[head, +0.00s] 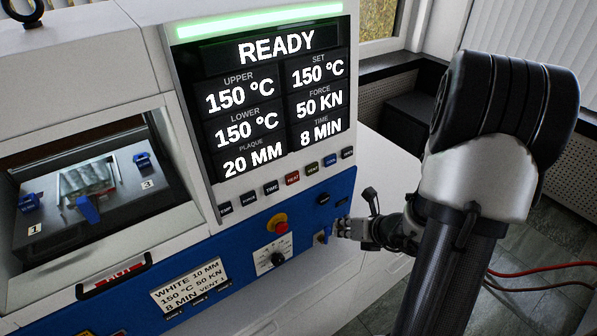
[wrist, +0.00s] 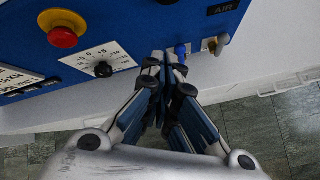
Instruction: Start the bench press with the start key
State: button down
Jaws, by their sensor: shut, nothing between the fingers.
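The bench press (head: 110,70) stands at the left with its screen (head: 268,85) lit, reading READY under a green light bar. A row of small keys runs below the screen, including a red HEAT key (head: 292,178) and a blue COOL key (head: 330,160). I cannot make out a key marked start. My gripper (head: 342,229) is shut and empty, low at the right end of the blue panel, below the key row. In the wrist view its fingertips (wrist: 165,58) are close beside a small blue part (wrist: 181,50); I cannot tell if they touch.
A red emergency knob (head: 277,224) on a yellow base and a black dial (head: 277,259) sit left of my gripper. A brass-coloured fitting (wrist: 213,45) sticks out at its right. A black handle (head: 114,276) and a label plate (head: 190,286) are further left.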

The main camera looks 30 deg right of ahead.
aim_at(324, 199)
jog(key=m, duration=0.1)
jog(key=s+d+f+m, duration=0.1)
jog(key=d+h, duration=0.1)
jog(key=shift+s+d+f+m, duration=0.25)
jog(key=shift+m, duration=0.15)
jog(key=shift+w, duration=0.1)
jog(key=w, duration=0.8)
jog(key=shift+w+a+p, duration=0.3)
jog(key=shift+a+p, duration=0.1)
jog(key=shift+w, duration=0.1)
dwell(0.8)
jog(key=shift+w, duration=0.35)
